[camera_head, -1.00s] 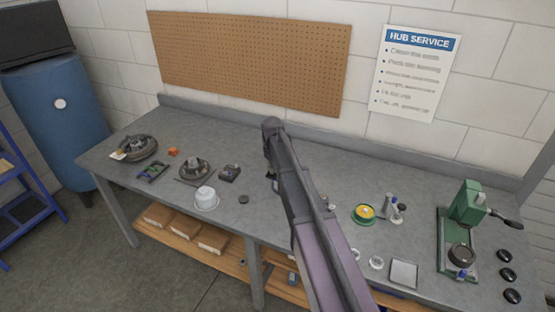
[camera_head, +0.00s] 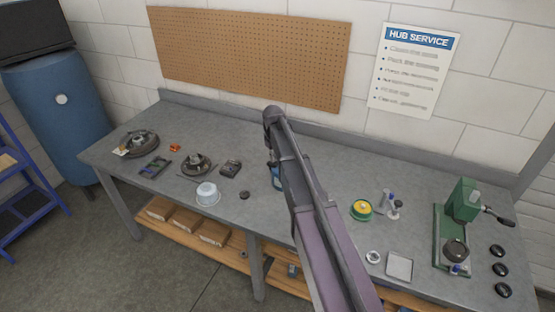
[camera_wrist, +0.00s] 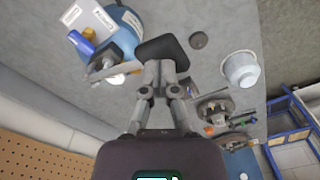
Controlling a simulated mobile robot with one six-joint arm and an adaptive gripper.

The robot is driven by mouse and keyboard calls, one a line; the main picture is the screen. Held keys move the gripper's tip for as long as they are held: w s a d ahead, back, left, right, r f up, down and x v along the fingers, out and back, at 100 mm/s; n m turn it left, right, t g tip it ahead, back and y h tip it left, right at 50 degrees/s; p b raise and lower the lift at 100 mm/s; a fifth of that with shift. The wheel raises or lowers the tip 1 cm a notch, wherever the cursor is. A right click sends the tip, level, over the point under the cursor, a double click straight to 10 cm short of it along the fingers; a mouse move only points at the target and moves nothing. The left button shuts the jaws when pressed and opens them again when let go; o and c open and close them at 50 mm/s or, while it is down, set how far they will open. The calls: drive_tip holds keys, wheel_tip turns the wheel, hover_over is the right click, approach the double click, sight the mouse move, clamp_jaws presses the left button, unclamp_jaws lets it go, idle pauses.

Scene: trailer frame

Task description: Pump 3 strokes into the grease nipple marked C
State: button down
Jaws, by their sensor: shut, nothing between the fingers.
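No grease nipple and no letter C can be made out in either view. My gripper (camera_wrist: 163,50) shows in the wrist view above the grey bench (camera_wrist: 215,20), with its dark fingertips together and nothing between them. To the upper left of the fingertips is a blue rounded object (camera_wrist: 124,32) beside a pale labelled block (camera_wrist: 88,18); the label is too small to read. A dark piece with a blue part lies next to them. In the head view my arm hides the gripper and most of this group; a bit of blue (camera_head: 276,178) shows beside the arm.
A white tub (camera_head: 207,194), a dark puck (camera_head: 243,195) and hub parts (camera_head: 196,164) stand on the left of the bench. A yellow-green tin (camera_head: 361,210), a square tray (camera_head: 398,267) and a green press (camera_head: 462,205) stand on the right. A pegboard is behind.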

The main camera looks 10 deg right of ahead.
drive_tip(key=shift+f, duration=0.15)
drive_tip(key=shift+s+a+f+b, duration=0.1)
drive_tip(key=shift+s+f+b, duration=0.05)
drive_tip(key=shift+f+b, duration=0.4)
drive_tip(key=shift+s+a+f+b, duration=0.1)
drive_tip(key=shift+s+f+b, duration=0.05)
drive_tip(key=shift+f+b, duration=0.4)
drive_tip(key=shift+s+a+f+b, duration=0.15)
drive_tip(key=shift+s+f+b, duration=0.05)
drive_tip(key=shift+f+b, duration=1)
drive_tip(key=shift+r, duration=0.15)
drive_tip(key=shift+f+b, duration=1.25)
